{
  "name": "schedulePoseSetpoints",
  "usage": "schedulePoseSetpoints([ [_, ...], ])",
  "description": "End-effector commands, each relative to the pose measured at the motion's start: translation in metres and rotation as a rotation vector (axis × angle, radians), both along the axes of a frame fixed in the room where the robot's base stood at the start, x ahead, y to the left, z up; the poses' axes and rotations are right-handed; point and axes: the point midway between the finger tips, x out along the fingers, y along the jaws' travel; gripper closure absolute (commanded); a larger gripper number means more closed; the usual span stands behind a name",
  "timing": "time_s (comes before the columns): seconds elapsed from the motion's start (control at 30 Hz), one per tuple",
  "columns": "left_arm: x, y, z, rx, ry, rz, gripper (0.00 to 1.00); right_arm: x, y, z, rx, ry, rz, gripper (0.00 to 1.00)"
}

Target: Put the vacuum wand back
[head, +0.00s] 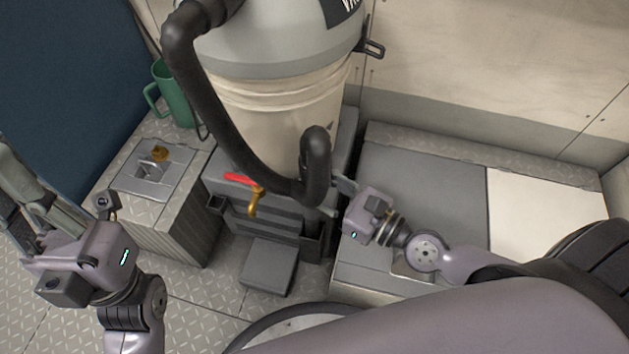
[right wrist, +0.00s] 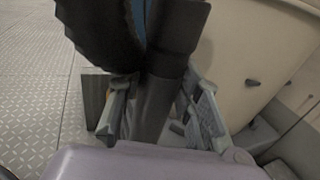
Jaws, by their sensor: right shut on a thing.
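The vacuum's thick black ribbed hose (head: 318,165) loops down from the drum and ends in a bend beside my right gripper. My right gripper (head: 338,197) is in front of the drum's base, at the right end of the dark holder. In the right wrist view my right gripper (right wrist: 160,108) is shut on a dark smooth tube, the vacuum wand (right wrist: 155,103). The ribbed hose (right wrist: 97,35) passes close beside it. The wand's lower end is hidden in both views. My left gripper (head: 62,218) is open at the far left, away from the vacuum.
The vacuum drum (head: 280,105) stands at the back centre. A dark slotted holder (head: 285,238) is below it, near a red-and-brass valve (head: 255,198). A green mug (head: 175,95) stands on the left locker (head: 180,205). A grey bench (head: 425,185) is at right.

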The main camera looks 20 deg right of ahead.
Motion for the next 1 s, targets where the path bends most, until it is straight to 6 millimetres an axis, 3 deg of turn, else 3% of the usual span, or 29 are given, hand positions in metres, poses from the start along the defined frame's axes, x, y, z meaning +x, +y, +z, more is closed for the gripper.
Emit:
schedulePoseSetpoints([
  [0.23,0.0003,0.0002,0.0014,-0.001,-0.005,0.001,1.0,0.0005,0.0,0.0011,0.001,-0.003,0.0,0.96],
  [0.27,0.0004,0.0002,0.0014,-0.001,-0.005,0.001,1.0,0.0005,0.0,0.0011,0.001,-0.003,0.0,0.67],
  [0.6,0.0012,0.0,0.0002,-0.001,-0.001,0.001,1.0,0.0003,0.0,0.0002,0.0,-0.001,0.0,0.45],
  [1.0,0.0021,0.0004,-0.0022,-0.002,0.007,0.003,1.0,-0.0003,-0.0002,-0.0011,-0.001,0.002,0.0,0.45],
])
